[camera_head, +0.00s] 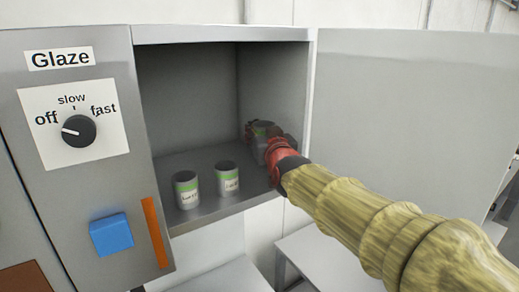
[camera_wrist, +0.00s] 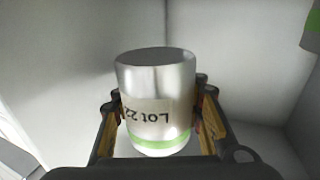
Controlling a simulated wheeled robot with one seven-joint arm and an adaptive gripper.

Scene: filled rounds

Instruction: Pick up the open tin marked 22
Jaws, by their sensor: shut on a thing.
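The tin marked "Lot 22" (camera_wrist: 150,85) fills the middle of the wrist view. It is silvery with a pale label and a green band, and its lettering reads upside down there. My gripper (camera_wrist: 158,118) is shut on it, with one finger on each side. In the head view my gripper (camera_head: 264,138) is inside the cabinet at its right side, and the gripper largely hides the held tin. I cannot tell whether the tin touches the shelf.
Two other tins, one at left (camera_head: 187,191) and one nearer the middle (camera_head: 227,180), stand on the cabinet shelf (camera_head: 208,208). The cabinet's right wall is close to my gripper. An open door (camera_head: 400,110) extends right. A Glaze panel (camera_head: 75,120) with dial and blue button is at left.

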